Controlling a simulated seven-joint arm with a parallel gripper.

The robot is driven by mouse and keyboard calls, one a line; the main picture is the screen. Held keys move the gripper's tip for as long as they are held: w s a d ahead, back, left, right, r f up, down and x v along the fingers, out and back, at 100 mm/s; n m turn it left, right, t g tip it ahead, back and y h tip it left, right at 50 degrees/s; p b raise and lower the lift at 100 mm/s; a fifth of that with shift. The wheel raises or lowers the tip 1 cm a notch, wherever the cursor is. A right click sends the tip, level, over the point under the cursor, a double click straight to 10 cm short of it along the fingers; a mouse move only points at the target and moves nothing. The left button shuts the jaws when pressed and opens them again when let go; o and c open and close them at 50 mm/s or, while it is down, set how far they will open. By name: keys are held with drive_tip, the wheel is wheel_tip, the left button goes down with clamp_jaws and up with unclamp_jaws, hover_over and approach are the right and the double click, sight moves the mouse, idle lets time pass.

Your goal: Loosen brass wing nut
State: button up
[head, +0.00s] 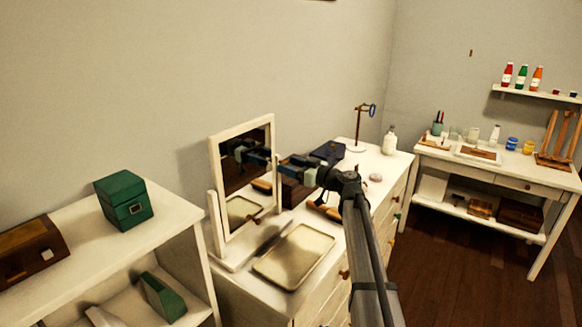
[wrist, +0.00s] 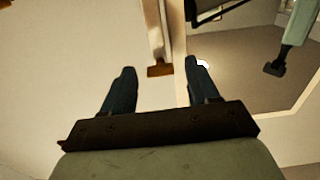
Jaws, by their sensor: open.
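The white-framed mirror (head: 213,160) stands tilted on the white dresser, with an upright post at its side. In the wrist view, a small brown-brass piece (wrist: 160,71) at the end of a pale post (wrist: 154,30) shows between my fingertips; it looks like the wing nut. I cannot pick the nut out in the head view. My gripper (wrist: 160,68) is open, its two dark blue fingers apart on either side of that piece, with no clear contact. In the head view my gripper (head: 281,161) reaches left to the mirror's right edge. The mirror glass reflects it.
A cream tray (head: 294,257) lies in front of the mirror. A dark blue box (head: 327,151), a brass stand (head: 361,125) and a white bottle (head: 389,140) are farther back on the dresser. A green box (head: 124,199) sits on the shelf at left.

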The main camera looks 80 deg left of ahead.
drive_tip(key=v, duration=1.3)
drive_tip(key=shift+w+d, duration=0.15)
